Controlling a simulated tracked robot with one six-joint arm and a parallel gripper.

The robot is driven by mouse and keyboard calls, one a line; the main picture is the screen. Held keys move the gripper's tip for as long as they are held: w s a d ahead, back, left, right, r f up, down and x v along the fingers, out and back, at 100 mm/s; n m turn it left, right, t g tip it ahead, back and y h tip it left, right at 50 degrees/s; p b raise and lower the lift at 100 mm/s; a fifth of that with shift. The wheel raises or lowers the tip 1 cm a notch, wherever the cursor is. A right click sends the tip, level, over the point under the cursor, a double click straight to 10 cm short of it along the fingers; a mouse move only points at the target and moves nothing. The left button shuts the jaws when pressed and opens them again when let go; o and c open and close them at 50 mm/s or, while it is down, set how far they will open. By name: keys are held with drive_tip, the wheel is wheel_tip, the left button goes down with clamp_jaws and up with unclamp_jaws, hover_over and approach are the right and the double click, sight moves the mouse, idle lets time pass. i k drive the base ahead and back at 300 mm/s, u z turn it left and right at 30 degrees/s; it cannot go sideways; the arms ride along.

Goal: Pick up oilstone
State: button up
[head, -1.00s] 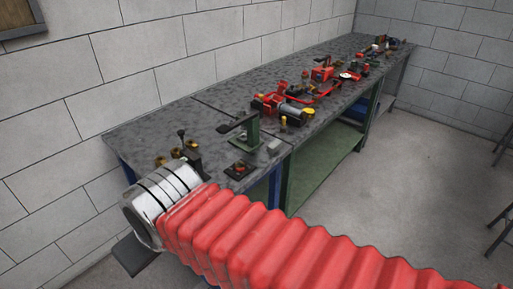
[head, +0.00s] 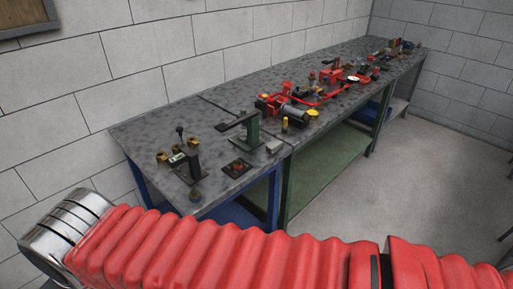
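A small light-grey block (head: 273,147), which looks like the oilstone though I cannot be sure at this size, lies on the grey workbench (head: 225,88) close to its front edge. It is just right of a green stand with a dark top (head: 248,127). My arm, in a red ribbed sleeve with a silver cuff, crosses the bottom of the head view. The cuff is at the lower left, left of the bench and well apart from the block. My gripper is out of the picture beyond the cuff.
A dark square plate with a red-brown part (head: 238,168) lies left of the block. A black device (head: 187,161) and brass fittings (head: 162,157) stand at the near end. A red pump assembly (head: 290,107) and several other parts run along the bench. The floor at right (head: 430,170) is clear.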

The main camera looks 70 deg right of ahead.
sight(275, 146)
drive_tip(key=u, duration=1.25)
drive_tip(key=k, duration=2.05)
drive_tip(key=z, duration=1.45)
